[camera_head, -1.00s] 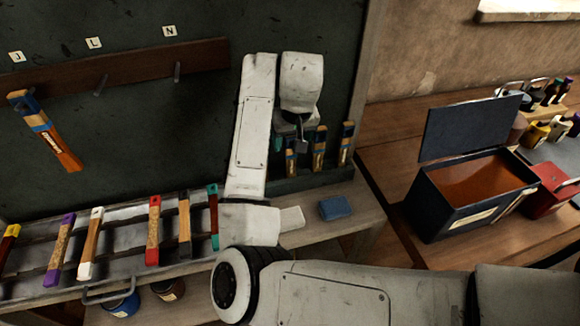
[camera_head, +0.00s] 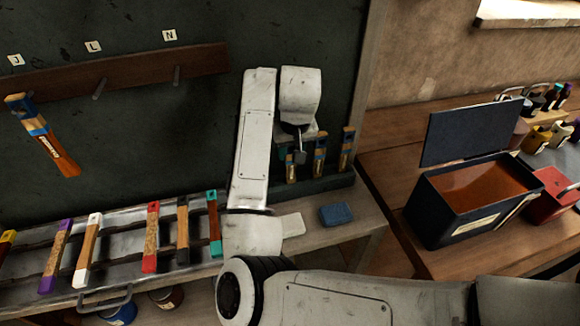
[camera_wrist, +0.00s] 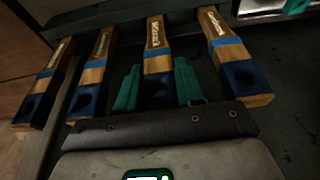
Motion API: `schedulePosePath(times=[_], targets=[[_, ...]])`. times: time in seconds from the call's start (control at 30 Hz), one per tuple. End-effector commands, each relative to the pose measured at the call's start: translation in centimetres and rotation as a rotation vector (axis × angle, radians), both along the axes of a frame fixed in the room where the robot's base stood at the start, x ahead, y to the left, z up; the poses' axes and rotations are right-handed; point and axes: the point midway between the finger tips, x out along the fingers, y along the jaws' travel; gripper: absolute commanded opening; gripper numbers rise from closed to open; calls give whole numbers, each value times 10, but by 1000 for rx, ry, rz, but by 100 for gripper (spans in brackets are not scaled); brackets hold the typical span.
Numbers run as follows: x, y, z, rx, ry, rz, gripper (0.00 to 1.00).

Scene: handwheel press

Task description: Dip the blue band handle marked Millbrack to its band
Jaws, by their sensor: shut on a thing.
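Several wooden handles with dark blue ends and lighter blue bands stand in a row in the wrist view. My gripper (camera_wrist: 158,86) has its teal fingers on both sides of the third handle from the left (camera_wrist: 157,62), shut on its dark blue end. Its lettering is too small to read surely. An open dark box (camera_head: 450,212) holds orange-brown liquid (camera_head: 474,186) at the right.
Another blue-banded handle (camera_head: 42,138) hangs on the left end of the peg rail (camera_head: 130,72), under the letter J. Several coloured handles lie on a rack (camera_head: 125,238) below. A blue block (camera_head: 336,214) sits on the bench. A red box (camera_head: 556,196) stands beside the dark box.

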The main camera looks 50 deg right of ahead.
Motion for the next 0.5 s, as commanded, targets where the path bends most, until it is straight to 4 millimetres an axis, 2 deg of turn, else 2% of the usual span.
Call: schedulePosePath(times=[0.03, 0.13, 0.5], targets=[[0, 0, 0, 0, 0, 0, 24], [0, 0, 0, 0, 0, 0, 14], [0, 0, 14, -1, 1, 0, 14]])
